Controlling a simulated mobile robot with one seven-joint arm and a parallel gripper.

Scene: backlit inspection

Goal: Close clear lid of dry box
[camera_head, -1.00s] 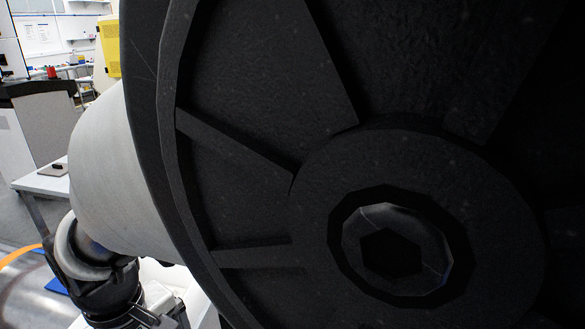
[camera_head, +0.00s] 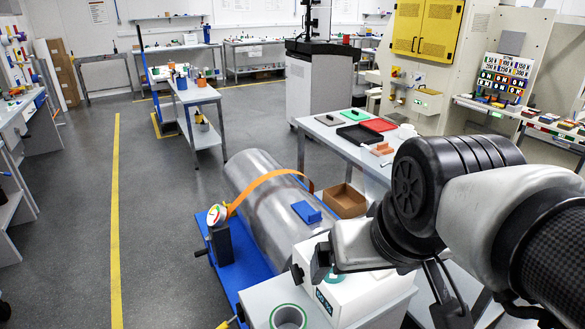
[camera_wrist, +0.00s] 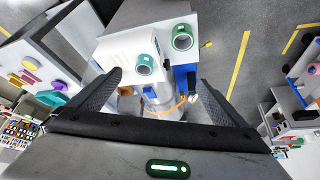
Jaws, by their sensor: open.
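A teal ring (camera_wrist: 146,65) is at the box in the wrist view. I cannot make out a clear lid or its angle. My gripper (camera_wrist: 155,84) is open, with its two dark fingers apart and nothing seen between them. In the head view my arm covers the box's upper and right parts.
A green tape roll (camera_head: 288,317) sits on the cabinet beside the box. A large metal cylinder (camera_head: 265,205) with an orange strap lies on a blue base behind it. A table (camera_head: 340,142) with trays is farther back. Grey floor lies open at left.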

